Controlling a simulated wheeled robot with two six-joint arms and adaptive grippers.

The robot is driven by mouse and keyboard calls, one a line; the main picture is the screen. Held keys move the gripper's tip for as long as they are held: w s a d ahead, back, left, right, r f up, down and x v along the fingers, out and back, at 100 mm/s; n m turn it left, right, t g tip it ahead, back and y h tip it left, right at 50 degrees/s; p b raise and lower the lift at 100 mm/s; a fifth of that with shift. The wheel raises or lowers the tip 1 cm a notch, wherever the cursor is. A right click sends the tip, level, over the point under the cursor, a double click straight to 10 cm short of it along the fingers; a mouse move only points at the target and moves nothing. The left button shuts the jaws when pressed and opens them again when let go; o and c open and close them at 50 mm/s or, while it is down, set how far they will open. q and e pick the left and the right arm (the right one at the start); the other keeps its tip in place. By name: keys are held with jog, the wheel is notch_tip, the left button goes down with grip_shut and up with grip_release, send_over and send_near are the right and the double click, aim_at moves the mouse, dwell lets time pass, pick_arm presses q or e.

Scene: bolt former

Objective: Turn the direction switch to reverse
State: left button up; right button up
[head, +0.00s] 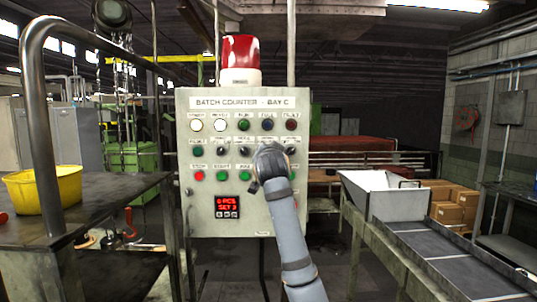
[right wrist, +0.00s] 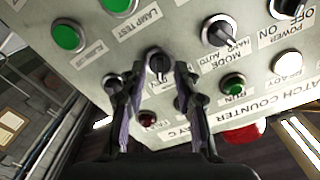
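The control panel (head: 240,222), headed BATCH COUNTER - BAY C, faces me in the head view. My right gripper (head: 268,160) is at its right half, covering part of the switch row. In the right wrist view the panel appears turned over. There my right gripper (right wrist: 159,75) has its two fingers apart, one on each side of a black rotary knob (right wrist: 157,60). I cannot tell whether they touch it. The knob's label is hidden or unreadable, so I cannot confirm that it is the direction switch. My left gripper is not in view.
Near the fingers are another black knob (right wrist: 113,83), the mode knob (right wrist: 219,31), green buttons (right wrist: 68,36) and indicator lamps (right wrist: 234,84). A red beacon (head: 240,54) tops the panel. A table with a yellow bowl (head: 46,188) stands left, a conveyor (head: 440,255) right.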

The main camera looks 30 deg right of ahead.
jog(key=v, duration=1.2)
jog(key=shift+d, duration=0.1)
